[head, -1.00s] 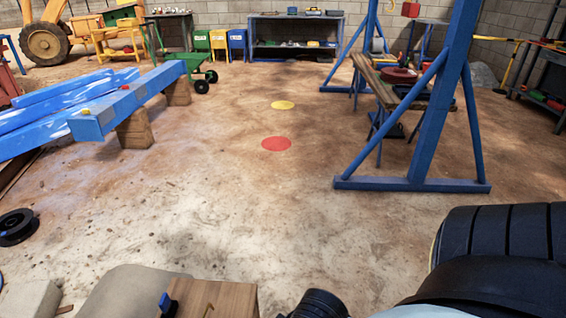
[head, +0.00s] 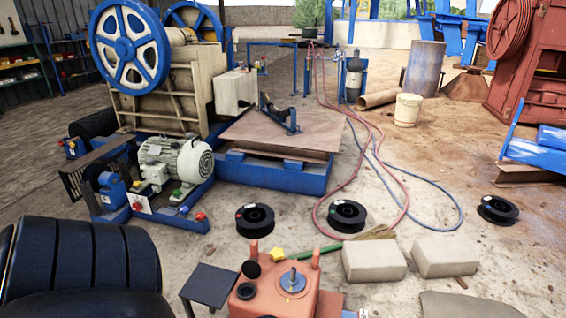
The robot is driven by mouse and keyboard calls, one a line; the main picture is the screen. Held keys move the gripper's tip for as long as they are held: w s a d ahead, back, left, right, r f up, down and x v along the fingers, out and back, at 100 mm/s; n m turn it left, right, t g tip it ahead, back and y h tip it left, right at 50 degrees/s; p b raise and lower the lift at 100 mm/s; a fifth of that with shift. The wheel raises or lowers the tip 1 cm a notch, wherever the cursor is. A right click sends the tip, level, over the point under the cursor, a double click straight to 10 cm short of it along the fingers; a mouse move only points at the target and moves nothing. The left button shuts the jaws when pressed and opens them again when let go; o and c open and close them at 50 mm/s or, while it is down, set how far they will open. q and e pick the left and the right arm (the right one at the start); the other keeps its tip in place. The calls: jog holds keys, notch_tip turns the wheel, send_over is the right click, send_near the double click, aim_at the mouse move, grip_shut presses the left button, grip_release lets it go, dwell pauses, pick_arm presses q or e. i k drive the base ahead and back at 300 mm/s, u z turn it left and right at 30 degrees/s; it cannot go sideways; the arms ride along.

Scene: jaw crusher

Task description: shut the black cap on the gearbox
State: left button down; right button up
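The orange-red gearbox (head: 268,302) is at the bottom of the head view, cut off by the lower edge. On its top left, a small round black cap (head: 250,269) stands raised and tilted just behind a dark round opening (head: 246,291). The cap looks open and apart from that opening, but the hinge is too small to make out. A blue-grey round flange with a short upright shaft (head: 291,280) is beside them on the right. Neither of my grippers is in view.
A small dark table (head: 208,285) stands left of the gearbox. A large black ribbed object (head: 80,258) fills the lower left. Pale blocks (head: 374,262) lie to the right. Black rings (head: 347,215) and hoses lie beyond. The motor (head: 175,160) and blue-wheeled crusher (head: 128,45) stand behind.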

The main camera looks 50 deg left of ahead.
aim_at(251, 270)
jog(key=u, duration=1.9)
jog(key=k, duration=0.65)
jog(key=z, duration=0.2)
jog(key=i, duration=0.9)
jog(key=u, duration=0.05)
